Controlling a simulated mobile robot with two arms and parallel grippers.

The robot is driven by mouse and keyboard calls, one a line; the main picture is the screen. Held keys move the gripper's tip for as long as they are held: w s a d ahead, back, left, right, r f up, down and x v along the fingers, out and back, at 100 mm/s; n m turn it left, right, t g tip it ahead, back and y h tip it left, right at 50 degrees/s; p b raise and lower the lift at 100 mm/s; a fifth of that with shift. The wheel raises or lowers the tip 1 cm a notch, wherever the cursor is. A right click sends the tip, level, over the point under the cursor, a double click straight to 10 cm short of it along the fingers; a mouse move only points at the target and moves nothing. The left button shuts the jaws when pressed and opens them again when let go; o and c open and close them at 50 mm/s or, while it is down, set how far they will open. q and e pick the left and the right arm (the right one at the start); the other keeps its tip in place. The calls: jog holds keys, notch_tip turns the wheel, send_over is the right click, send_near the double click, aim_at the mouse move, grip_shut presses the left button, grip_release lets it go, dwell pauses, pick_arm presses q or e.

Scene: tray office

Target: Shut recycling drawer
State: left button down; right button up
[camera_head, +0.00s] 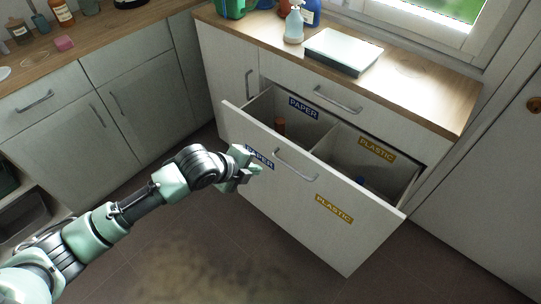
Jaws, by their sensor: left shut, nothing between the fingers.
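The recycling drawer (300,210) is pulled out from the cabinet under the wooden counter. Its white front has a metal handle (296,164) and a blue PAPER label, partly covered by my gripper, and a yellow PLASTIC label (334,208). My left gripper (254,172) is shut and empty at the left part of the drawer front. I cannot tell whether it touches the front. My right gripper is not in view.
A white flat box (343,52), a spray bottle (294,24) and a green container (231,8) stand on the counter (440,92) above the drawer. Grey cabinets (130,95) line the left. The floor (190,250) before the drawer is clear.

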pick_arm(q)
jog(key=w+d+r+x, duration=0.1)
jog(key=x, duration=1)
jog(key=shift+w+r, duration=0.2)
jog(key=shift+w, duration=0.2)
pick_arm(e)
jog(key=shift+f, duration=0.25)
pick_arm(q)
jog(key=shift+w+d, duration=0.1)
jog(key=shift+d, duration=0.1)
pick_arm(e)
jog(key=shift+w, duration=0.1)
